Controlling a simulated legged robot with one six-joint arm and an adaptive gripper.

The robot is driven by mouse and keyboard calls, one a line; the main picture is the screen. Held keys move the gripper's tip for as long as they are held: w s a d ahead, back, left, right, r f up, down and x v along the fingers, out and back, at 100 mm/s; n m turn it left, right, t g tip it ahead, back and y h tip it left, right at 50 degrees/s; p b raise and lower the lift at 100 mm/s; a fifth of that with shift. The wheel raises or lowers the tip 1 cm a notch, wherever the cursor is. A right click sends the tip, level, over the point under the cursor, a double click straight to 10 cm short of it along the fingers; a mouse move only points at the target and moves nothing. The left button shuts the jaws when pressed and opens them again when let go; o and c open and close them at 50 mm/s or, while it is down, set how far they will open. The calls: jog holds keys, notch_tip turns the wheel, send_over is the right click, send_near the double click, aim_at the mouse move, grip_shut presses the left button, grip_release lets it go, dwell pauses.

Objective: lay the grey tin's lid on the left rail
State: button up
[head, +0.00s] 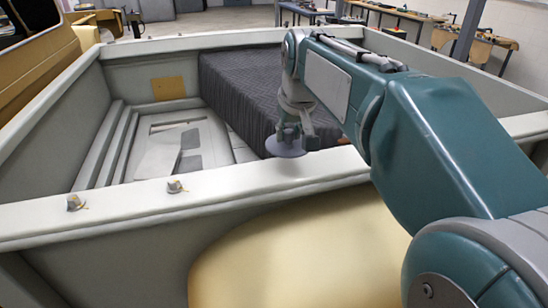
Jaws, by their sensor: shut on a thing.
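My gripper (291,132) points down and is shut on a flat grey round lid (285,149), seen nearly edge-on below the fingers. In the picture the lid overlaps the inner edge of the near rail (240,181); I cannot tell whether it touches anything. The left rail (62,92) is a pale, long, flat-topped edge running away from me, and its visible top looks bare. I cannot make out the grey tin itself.
Two small grey pieces with yellowish bits, one further left (75,202) and one nearer the middle (176,187), sit on the near rail. A dark quilted block (240,90) fills the shell's right part. Workbenches (400,14) stand beyond the far rail (190,42).

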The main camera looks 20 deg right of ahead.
aim_at(271, 147)
jog(key=a+f, duration=0.3)
jog(key=a, duration=0.1)
jog(key=shift+w+f, duration=0.1)
jog(key=shift+f, duration=0.2)
notch_tip(271, 147, down, 2)
jog(key=shift+f, duration=0.15)
jog(key=shift+d+f, duration=0.1)
jog(key=shift+d, duration=0.35)
jog(key=o, duration=0.8)
jog(key=shift+o, duration=0.7)
jog(key=shift+a, duration=0.25)
jog(key=shift+d+r, duration=0.1)
jog(key=shift+r, duration=0.25)
jog(key=v, duration=1.1)
jog(key=shift+s, duration=0.3)
